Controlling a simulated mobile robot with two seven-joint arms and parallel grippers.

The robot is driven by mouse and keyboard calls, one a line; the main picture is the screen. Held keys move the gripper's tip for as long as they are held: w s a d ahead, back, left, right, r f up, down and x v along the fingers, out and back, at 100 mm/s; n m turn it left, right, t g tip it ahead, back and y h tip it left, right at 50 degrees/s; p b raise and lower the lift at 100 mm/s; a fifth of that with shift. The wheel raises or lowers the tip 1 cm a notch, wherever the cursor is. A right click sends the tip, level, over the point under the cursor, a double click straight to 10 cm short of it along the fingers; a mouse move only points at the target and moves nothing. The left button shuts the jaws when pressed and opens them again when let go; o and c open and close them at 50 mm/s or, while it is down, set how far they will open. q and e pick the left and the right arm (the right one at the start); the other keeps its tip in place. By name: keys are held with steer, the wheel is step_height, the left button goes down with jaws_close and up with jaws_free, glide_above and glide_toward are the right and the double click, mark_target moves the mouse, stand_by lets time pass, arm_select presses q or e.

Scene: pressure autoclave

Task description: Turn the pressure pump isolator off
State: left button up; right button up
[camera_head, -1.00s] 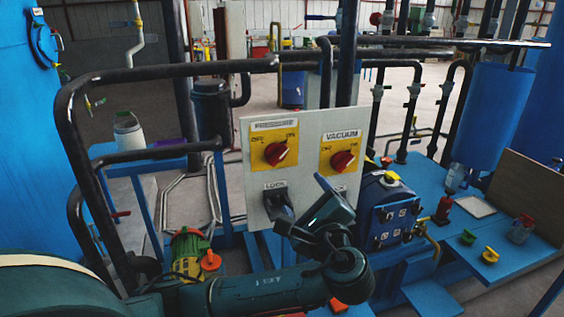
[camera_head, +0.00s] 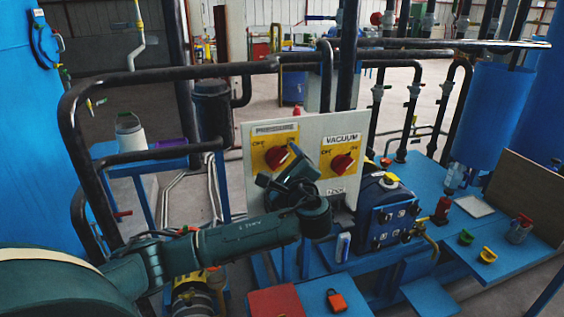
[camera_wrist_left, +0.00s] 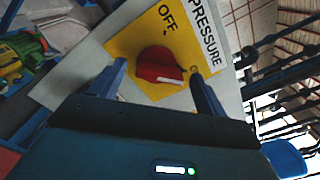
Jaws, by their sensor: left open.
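The pressure isolator is a red rotary knob (camera_head: 277,156) on a yellow plate (camera_head: 264,141) under a "PRESSURE" label, at the left of a pale upright panel (camera_head: 310,137). In the left wrist view the red knob (camera_wrist_left: 160,66) lies between the two blue fingers of my left gripper (camera_wrist_left: 160,78), which is open with a finger on each side; I cannot tell whether they touch it. "OFF" shows on the plate above the knob. In the head view my left gripper (camera_head: 268,177) is just in front of the knob and partly covers its plate. My right gripper is not in view.
A similar red "VACUUM" knob (camera_head: 342,162) sits to the right on the same panel. Black pipe railing (camera_head: 170,72) runs behind and left of the panel. A blue motor (camera_head: 388,208) and blue bench (camera_head: 520,235) stand to the right. An orange padlock (camera_head: 337,300) lies below.

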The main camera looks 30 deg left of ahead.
arm_select(q)
steer(key=shift+c, duration=0.5)
steer(key=c, duration=0.9)
